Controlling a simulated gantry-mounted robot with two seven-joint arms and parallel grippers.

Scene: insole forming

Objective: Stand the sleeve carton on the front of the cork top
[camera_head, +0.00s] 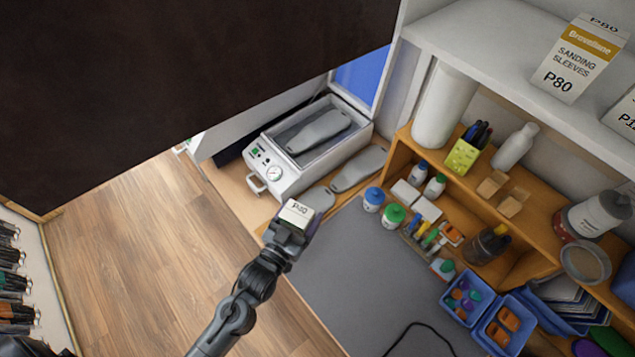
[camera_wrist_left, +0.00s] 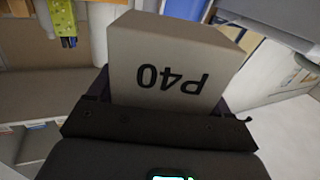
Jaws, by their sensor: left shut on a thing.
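The sleeve carton (camera_head: 298,212), a small pale box marked P40, is held in my left gripper (camera_head: 291,228), which is shut on it. It is above the near edge of the bench, by the grey mat. In the left wrist view the carton (camera_wrist_left: 172,72) fills the middle between the dark jaws, its P40 print upside down. A brown wooden organizer top (camera_head: 545,222) runs along the right side, with bottles and a pen holder on it. A tan bench strip (camera_head: 236,190) lies around the press. I cannot tell which surface is the cork top. My right gripper is not in view.
A white press (camera_head: 285,178) with its lid up holds a grey insole form. More grey forms (camera_head: 358,169) lie beside it. Bottles (camera_head: 374,199) and blue bins (camera_head: 465,298) line the grey mat (camera_head: 350,265), which has clear room. A P80 carton (camera_head: 578,60) stands on the white shelf (camera_head: 480,40).

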